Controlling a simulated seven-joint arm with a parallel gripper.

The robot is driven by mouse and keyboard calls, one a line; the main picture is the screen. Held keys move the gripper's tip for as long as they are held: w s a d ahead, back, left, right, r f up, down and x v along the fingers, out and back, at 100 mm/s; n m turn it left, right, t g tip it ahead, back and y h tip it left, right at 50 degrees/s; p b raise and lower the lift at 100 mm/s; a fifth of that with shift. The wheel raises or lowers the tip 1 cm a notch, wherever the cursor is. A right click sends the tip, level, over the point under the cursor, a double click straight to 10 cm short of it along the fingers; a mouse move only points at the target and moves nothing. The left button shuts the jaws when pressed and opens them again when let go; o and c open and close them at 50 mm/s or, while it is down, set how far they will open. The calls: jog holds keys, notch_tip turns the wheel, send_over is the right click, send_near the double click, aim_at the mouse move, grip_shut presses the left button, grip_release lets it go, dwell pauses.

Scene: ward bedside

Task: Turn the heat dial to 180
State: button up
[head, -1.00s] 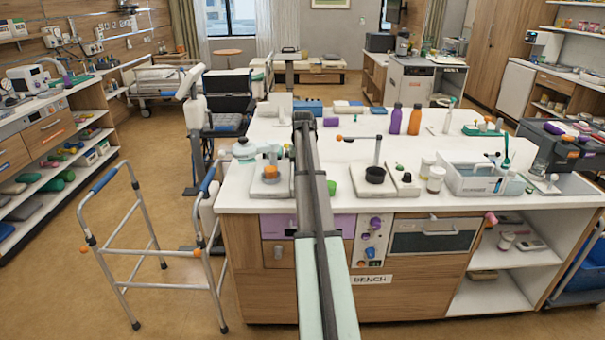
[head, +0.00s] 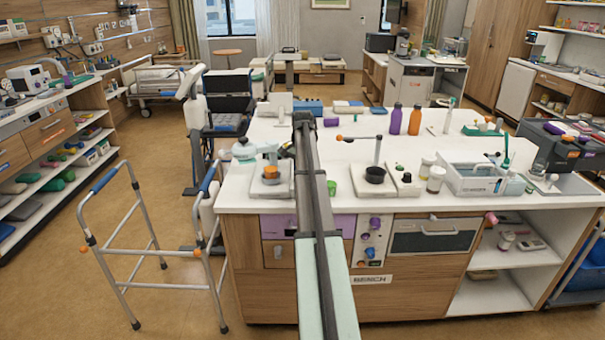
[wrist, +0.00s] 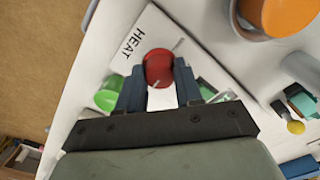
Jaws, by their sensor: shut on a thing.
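In the wrist view a red round heat dial (wrist: 158,68) sits on a white plate marked HEAT (wrist: 133,42). A pale pointer line shows at its upper right edge, toward the plate's right side. No number marks are readable. My gripper (wrist: 158,80) is shut on the dial, one dark blue finger on each side of it. In the head view my arm hides the dial and the gripper. The small burner stand (head: 270,177) with an orange vessel (head: 270,171) stands just left of my arm on the white bench.
An orange vessel (wrist: 288,14) is close to the upper right of the gripper. A green cup (wrist: 108,95) stands by the left finger. A stand with a black bowl (head: 375,175) is right of my arm. The bench front edge is near.

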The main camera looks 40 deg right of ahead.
jog(key=shift+m, duration=0.4)
jog(key=o, duration=1)
jog(key=shift+o, duration=0.2)
notch_tip(320, 180, up, 14)
jog(key=shift+f, duration=0.1)
dwell(0.6)
